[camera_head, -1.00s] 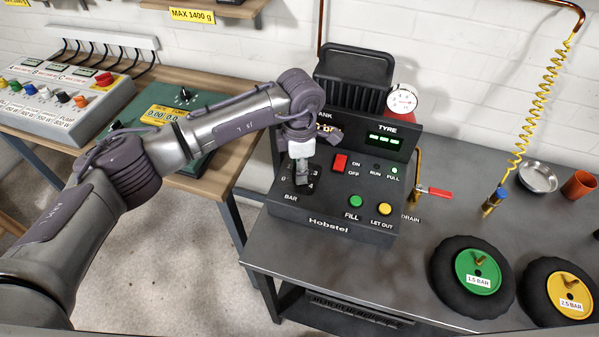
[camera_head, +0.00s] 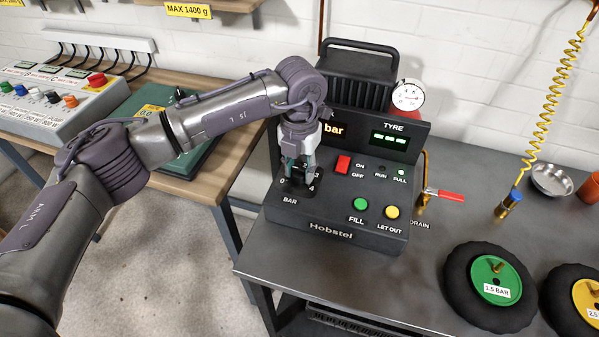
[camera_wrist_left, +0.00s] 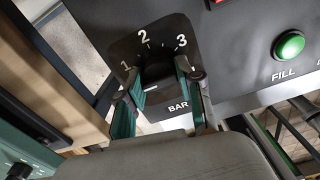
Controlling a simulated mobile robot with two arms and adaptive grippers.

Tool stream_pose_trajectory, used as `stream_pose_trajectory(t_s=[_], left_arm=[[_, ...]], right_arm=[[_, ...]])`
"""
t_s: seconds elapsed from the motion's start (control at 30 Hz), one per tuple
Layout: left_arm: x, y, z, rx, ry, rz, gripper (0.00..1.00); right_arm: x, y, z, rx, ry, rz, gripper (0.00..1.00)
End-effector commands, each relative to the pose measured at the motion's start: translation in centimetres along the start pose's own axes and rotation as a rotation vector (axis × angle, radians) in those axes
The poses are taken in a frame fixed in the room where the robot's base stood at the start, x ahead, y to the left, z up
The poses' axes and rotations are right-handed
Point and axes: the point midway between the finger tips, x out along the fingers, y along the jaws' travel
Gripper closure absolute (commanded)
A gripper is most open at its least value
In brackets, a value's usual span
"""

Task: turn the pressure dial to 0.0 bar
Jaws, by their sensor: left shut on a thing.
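The pressure dial is a black knob on a dark plate marked BAR, at the front left of the black Hobstel compressor panel (camera_head: 330,215). In the left wrist view the knob (camera_wrist_left: 158,72) sits between my fingers, with 1, 2 and 3 printed around it. A short white mark shows near its lower edge; I cannot tell exactly which number it indicates. My left gripper (camera_head: 299,172) reaches down onto the dial and is shut on it, one finger on each side; its fingers also show in the left wrist view (camera_wrist_left: 160,92). My right gripper is out of view.
A red switch (camera_head: 343,164), a green FILL button (camera_head: 361,204) and a yellow LET OUT button (camera_head: 392,212) lie right of the dial. The red drain lever (camera_head: 447,195) projects beyond the panel. Tyres (camera_head: 490,287) lie on the bench at right.

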Motion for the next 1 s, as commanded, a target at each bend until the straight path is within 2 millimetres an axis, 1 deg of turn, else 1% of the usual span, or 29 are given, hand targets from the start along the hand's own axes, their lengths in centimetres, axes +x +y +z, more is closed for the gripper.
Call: stream_pose_trajectory(t_s=[0.03,0.1,0.3,0.5,0.7,1.0], left_arm=[[0.1,0.1,0.1,-0.046,-0.004,0.002,0.99],[0.1,0.1,0.1,-0.110,-0.004,0.001,0.99],[0.0,0.1,0.1,-0.280,-0.004,0.001,0.99],[-0.1,0.1,0.1,-0.411,-0.005,0.000,0.99],[-0.1,0.1,0.1,-0.494,-0.005,-0.001,0.99],[-0.2,0.1,0.1,-0.538,-0.005,-0.001,0.99]], right_arm=[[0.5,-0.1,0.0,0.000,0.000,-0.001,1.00],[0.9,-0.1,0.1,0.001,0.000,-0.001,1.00],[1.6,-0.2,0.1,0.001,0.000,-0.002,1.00],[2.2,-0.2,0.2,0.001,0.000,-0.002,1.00],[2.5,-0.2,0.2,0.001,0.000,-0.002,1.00],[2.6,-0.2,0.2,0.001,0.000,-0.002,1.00]])
